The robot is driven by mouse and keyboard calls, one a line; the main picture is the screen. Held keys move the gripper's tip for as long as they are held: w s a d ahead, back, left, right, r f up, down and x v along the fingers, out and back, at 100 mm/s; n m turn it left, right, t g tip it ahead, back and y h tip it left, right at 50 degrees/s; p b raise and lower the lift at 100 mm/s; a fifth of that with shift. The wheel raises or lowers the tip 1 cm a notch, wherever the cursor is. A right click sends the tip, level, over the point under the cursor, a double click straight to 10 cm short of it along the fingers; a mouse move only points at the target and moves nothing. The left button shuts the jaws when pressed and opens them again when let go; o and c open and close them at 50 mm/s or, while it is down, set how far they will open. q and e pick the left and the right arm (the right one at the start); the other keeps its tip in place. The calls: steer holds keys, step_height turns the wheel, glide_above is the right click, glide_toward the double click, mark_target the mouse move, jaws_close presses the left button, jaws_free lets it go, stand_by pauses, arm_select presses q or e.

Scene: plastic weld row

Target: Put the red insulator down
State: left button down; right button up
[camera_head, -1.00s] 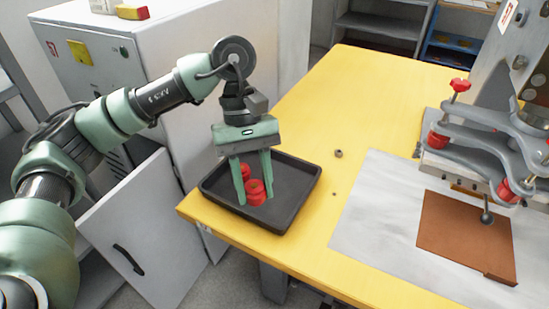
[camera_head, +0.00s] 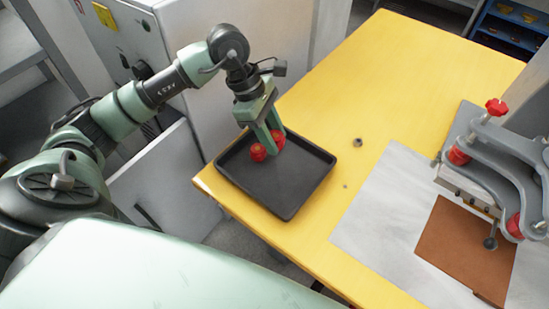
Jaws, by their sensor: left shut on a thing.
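My left gripper (camera_head: 271,141) points down over the black tray (camera_head: 289,209) at the near left corner of the yellow table. It is shut on a red insulator (camera_head: 278,138), which its fingers partly hide. I cannot tell whether this insulator touches the tray floor. A second red insulator (camera_head: 258,152) is in the tray, just left of the fingers. My right gripper is not in view.
The yellow table (camera_head: 330,90) is mostly clear behind the tray. A small nut-like part (camera_head: 358,142) lies right of it. A clamp fixture (camera_head: 490,160) and a brown plate (camera_head: 465,245) are at right. A grey cabinet (camera_head: 190,120) stands at left.

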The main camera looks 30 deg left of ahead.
mark_target(279, 170)
arm_select(q)
step_height(279, 170, down, 9)
steer(key=shift+d+f, duration=0.1)
steer(key=shift+f, duration=0.35)
steer(key=c, duration=0.9)
jaws_free()
steer(key=shift+r, duration=0.2)
steer(key=b+v, duration=0.1)
steer(key=v, duration=1.1)
